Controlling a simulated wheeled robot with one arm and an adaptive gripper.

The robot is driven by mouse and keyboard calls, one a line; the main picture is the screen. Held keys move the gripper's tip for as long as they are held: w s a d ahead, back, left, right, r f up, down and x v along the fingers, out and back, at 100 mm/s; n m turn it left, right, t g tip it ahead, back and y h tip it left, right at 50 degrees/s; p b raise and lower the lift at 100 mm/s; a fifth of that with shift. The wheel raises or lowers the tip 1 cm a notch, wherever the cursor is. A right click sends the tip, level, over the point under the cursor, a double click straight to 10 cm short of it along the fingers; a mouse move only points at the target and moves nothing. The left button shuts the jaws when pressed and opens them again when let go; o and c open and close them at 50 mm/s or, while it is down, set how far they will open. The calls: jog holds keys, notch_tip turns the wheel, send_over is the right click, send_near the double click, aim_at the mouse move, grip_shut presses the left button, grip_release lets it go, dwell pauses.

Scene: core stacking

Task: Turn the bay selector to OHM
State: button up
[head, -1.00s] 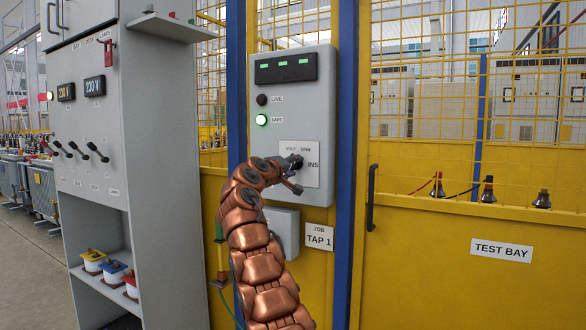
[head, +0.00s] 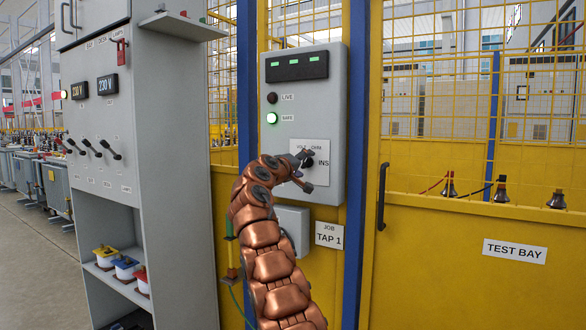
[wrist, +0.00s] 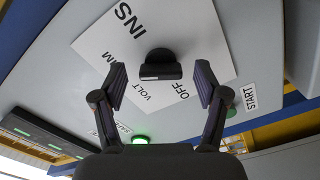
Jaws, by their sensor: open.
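The bay selector is a dark knob (wrist: 160,65) on a white plate (wrist: 88,42) with the labels INS, VOLT and OFF, and a partly hidden label ending in M. In the head view the plate (head: 324,148) shows VOLT, OHM and INS, and the knob is partly hidden by my gripper (head: 304,172). In the wrist view my gripper (wrist: 160,72) is open, with one finger on each side of the knob and visible gaps between. I cannot tell for sure which label the knob points to.
The grey panel (head: 330,100) carries a dark LIVE lamp (head: 272,98) and a lit green SAFE lamp (head: 271,118). A grey box (head: 292,222) and the TAP 1 sign (head: 329,235) sit below. A grey cabinet (head: 175,130) stands left; a yellow gate with a handle (head: 382,197) is right.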

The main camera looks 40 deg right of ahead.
jog(key=shift+s+r, duration=0.1)
jog(key=shift+s, duration=0.05)
jog(key=shift+v, duration=0.8)
jog(key=shift+s+a, duration=0.1)
jog(key=shift+a, duration=0.45)
jog(key=v, duration=0.9)
jog(key=shift+f, duration=0.2)
jog(key=shift+r, duration=0.1)
